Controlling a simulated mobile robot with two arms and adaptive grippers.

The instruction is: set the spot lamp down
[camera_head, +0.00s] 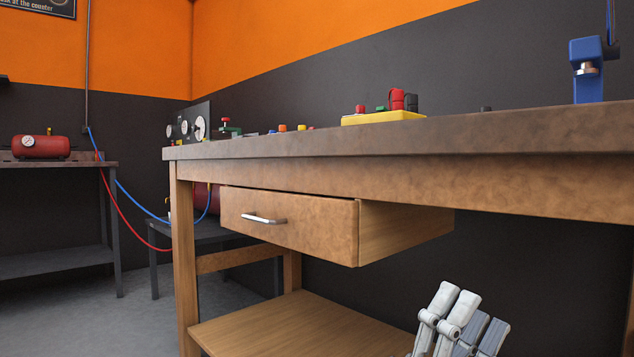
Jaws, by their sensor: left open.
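I cannot make out a spot lamp for certain in this view. My left gripper (467,312) shows at the lower right, with light grey and darker grey fingers pointing up. It is open, and I see nothing between its fingers. It is below the level of the wooden workbench's top (420,140), to the right of the drawer (290,225). My right gripper is not in view.
The drawer stands pulled out under the bench top, above a lower shelf (290,325). On top are a yellow tray (384,118) with red and dark items, a blue device (587,75) and small parts. A red tank (41,146) stands on the left table.

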